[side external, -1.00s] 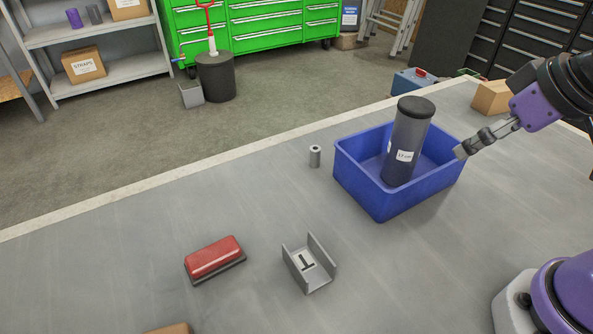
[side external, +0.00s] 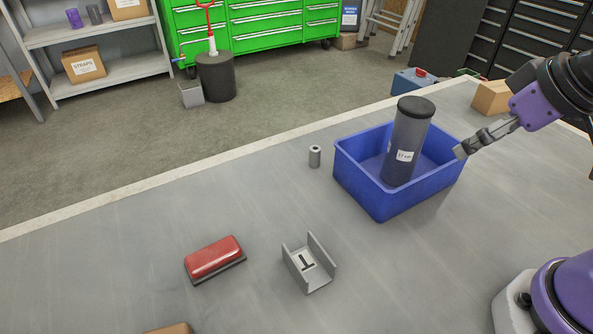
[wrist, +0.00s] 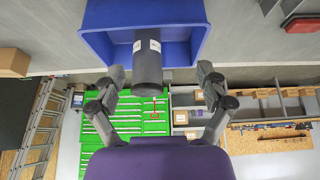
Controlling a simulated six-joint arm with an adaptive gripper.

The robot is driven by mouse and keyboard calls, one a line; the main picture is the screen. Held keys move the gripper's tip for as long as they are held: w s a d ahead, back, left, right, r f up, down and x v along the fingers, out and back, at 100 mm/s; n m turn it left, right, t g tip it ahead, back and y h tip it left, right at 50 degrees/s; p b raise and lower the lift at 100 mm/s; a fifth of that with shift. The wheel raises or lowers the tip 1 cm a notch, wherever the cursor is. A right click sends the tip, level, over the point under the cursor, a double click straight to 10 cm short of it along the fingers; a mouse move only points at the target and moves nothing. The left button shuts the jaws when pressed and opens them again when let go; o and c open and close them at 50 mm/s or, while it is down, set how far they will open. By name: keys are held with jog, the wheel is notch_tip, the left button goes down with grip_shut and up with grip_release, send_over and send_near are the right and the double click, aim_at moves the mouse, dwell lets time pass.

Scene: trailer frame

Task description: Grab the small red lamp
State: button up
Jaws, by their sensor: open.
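The small red lamp (side external: 214,257) lies on the grey table at the front left in the side view, its red lens up on a dark base. A red piece that looks like the lamp shows at the top right edge of the wrist view (wrist: 303,25). My gripper (side external: 462,151) is at the right side of the blue bin in the side view, well apart from the lamp. In the wrist view my gripper (wrist: 160,76) has its fingers spread wide, with nothing held between them.
A blue bin (side external: 372,203) holds a tall dark cylinder (side external: 410,137) with a white label. A grey U-shaped bracket (side external: 309,264) stands right of the lamp. A small grey spacer (side external: 315,156) stands left of the bin. The table left of the lamp is clear.

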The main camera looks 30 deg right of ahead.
dwell(0.3)
jog(key=n+g+y, duration=0.5)
jog(key=n+g, duration=0.1)
jog(key=n, duration=1.3)
send_over(233, 242)
jog(key=d, duration=0.3)
jog(key=f, duration=1)
jog(key=shift+a+f, duration=0.25)
jog(key=shift+f, duration=0.15)
jog(key=shift+h, duration=0.3)
jog(key=x, duration=0.6)
jog(key=shift+w+r, duration=0.1)
jog(key=c, duration=1.2)
